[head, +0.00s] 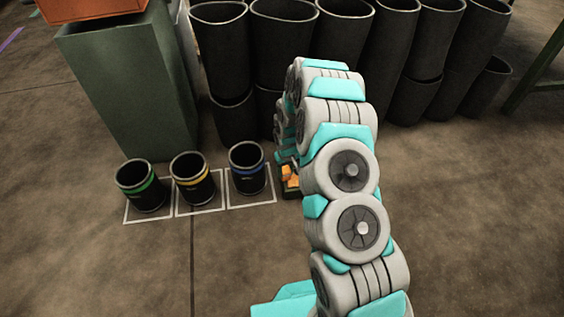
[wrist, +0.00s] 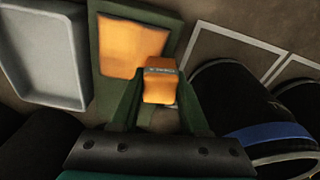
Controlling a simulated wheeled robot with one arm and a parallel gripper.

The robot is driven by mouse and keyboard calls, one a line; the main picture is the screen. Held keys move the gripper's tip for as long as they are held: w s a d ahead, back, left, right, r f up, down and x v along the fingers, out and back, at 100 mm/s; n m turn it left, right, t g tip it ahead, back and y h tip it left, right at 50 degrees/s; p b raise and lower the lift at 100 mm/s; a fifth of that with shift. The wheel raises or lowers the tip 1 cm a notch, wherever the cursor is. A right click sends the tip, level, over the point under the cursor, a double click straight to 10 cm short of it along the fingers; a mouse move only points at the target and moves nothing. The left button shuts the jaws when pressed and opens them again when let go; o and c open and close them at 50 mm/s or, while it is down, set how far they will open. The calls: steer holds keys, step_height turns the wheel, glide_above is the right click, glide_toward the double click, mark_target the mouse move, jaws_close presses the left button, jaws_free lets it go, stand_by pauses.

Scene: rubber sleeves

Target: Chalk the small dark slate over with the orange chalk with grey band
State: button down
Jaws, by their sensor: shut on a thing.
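My gripper (wrist: 160,95) is shut on the orange chalk with grey band (wrist: 160,88), gripped between two dark green fingers. Beyond it lies the small slate (wrist: 94,45) with a dark green frame. Orange covers a broad area of the slate's face in the upper part of the wrist view. The chalk overlaps the slate's right side in the picture; I cannot tell whether it touches. The fingers hide the slate's lower part. In the head view, my arm hides most of the slate and gripper; some orange and a dark edge of the slate (head: 290,194) show.
A grey tray (wrist: 40,98) lies left of the slate in the wrist view. Three black bins with green (head: 143,188), yellow (head: 192,181) and blue (head: 247,170) bands stand on white-outlined squares. Tall black sleeves (head: 222,50) stand behind. The floor in front is clear.

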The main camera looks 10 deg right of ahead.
mark_target(286, 169)
steer(key=shift+d+r+p, duration=0.1)
steer(key=shift+r+p, duration=0.65)
steer(key=shift+r, duration=3.2)
